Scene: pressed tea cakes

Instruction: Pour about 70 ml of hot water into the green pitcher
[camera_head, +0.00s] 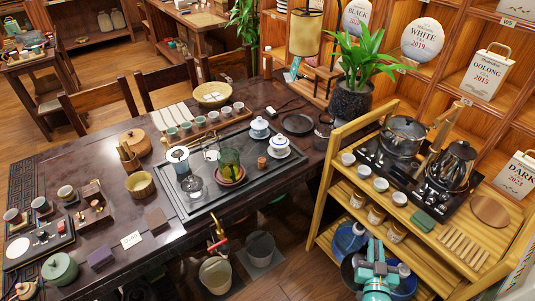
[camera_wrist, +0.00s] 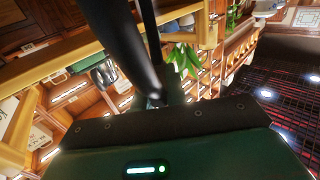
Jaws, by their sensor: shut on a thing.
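The green pitcher (camera_head: 230,160) is green-tinted and see-through. It stands upright in a reddish dish on the dark tea tray. A dark glass kettle (camera_head: 457,158) with a black handle and a silver lidded pot (camera_head: 403,133) stand on the black stove on the cart. My teal arm shows low in the head view, beside the cart's lower shelves; the fingertips are not clear there. In the wrist view, my gripper (camera_wrist: 156,98) is shut on a dark bar-like thing (camera_wrist: 115,35). Its full shape is cut off, so I cannot tell what it is.
The wooden cart (camera_head: 330,180) stands right of the dark table, bearing small cups. Buckets (camera_head: 215,275) stand on the floor before the table. A potted plant (camera_head: 352,101) stands behind.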

